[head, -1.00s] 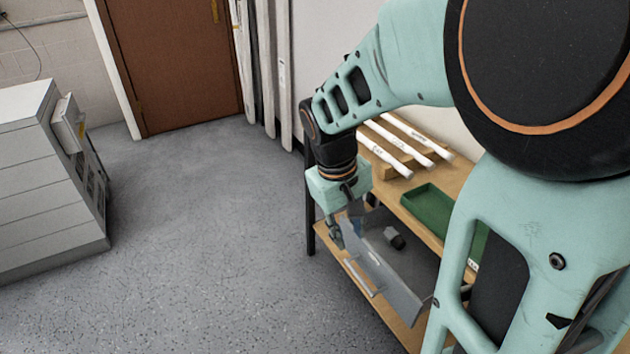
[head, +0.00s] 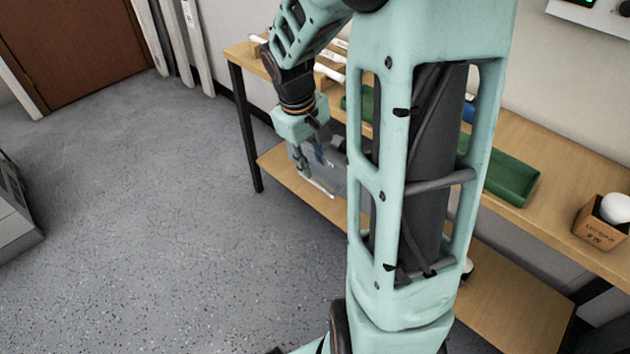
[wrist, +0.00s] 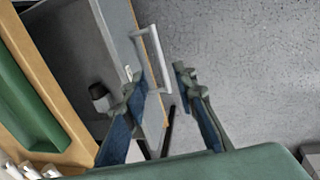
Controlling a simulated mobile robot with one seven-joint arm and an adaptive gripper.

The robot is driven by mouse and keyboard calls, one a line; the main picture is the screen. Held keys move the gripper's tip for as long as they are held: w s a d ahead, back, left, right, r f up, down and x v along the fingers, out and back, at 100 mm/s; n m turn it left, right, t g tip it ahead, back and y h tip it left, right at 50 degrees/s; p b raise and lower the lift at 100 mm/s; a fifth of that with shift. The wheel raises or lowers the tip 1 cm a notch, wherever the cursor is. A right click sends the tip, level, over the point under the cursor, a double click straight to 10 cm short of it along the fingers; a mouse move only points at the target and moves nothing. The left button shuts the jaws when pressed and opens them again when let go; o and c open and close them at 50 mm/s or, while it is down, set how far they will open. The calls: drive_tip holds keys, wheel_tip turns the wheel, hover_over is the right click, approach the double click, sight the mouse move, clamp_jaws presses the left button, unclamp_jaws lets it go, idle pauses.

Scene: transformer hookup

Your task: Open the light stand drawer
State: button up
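The light stand drawer is a grey box (wrist: 75,45) under the wooden bench top. It stands pulled out, with its inside and a small dark object (wrist: 98,92) showing in the wrist view. Its front carries a silver bar handle (wrist: 152,62). The drawer front and handle (head: 318,187) also show in the head view, partly behind my arm. My gripper (wrist: 162,76) is open. Its fingers are apart, one over the drawer front and one out past the handle. The handle's near end shows between the fingertips; I cannot tell whether they touch it.
The wooden bench (head: 560,185) has a lower shelf (head: 490,290). A green tray (head: 512,178), white tubes (head: 328,70) and a small box (head: 595,232) with a white bulb lie on top. A bench leg (head: 246,140) stands left of the drawer. The grey floor (head: 170,220) in front is clear.

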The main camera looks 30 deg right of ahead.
sight(317, 184)
drive_tip(key=f, duration=0.2)
drive_tip(key=d+f+b, duration=0.1)
drive_tip(key=f, duration=0.4)
drive_tip(key=shift+w+d+f+b, duration=0.1)
drive_tip(key=shift+w+d+b, duration=0.1)
drive_tip(key=shift+b, duration=0.2)
drive_tip(key=shift+c, duration=0.7)
clamp_jaws()
drive_tip(key=shift+a, duration=0.1)
